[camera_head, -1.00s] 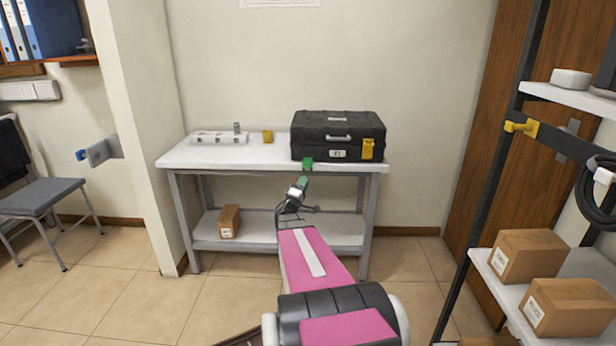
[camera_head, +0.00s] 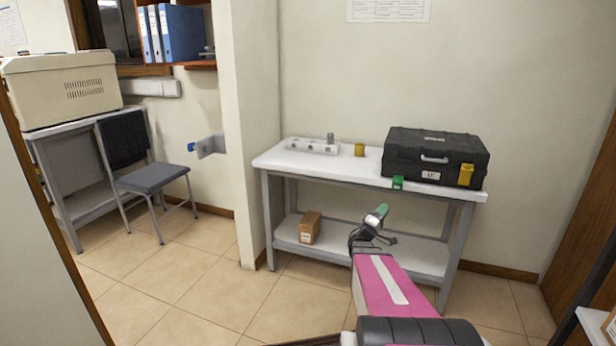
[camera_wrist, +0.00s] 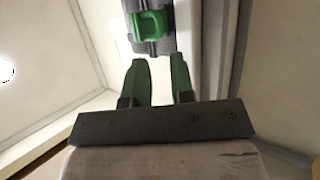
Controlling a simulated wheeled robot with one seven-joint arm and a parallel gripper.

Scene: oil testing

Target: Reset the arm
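My gripper (camera_head: 377,215) is at the end of my pink arm, in front of the table, below its top in the head view. The wrist view shows its two green fingers (camera_wrist: 161,82) apart, with nothing between them. Beyond the fingertips is a green part (camera_wrist: 150,23) on a dark grey body, cut off by the top edge. I cannot tell for sure what it belongs to. In the head view a small green piece (camera_head: 397,183) sits at the lower front left of the black case (camera_head: 436,157), apart from my gripper.
The white table (camera_head: 330,170) also carries a white block with holes (camera_head: 312,147) and a yellow piece (camera_head: 359,150). A carton (camera_head: 310,228) stands on its lower shelf. A wall pillar (camera_head: 250,130) and a chair (camera_head: 150,178) are to the left.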

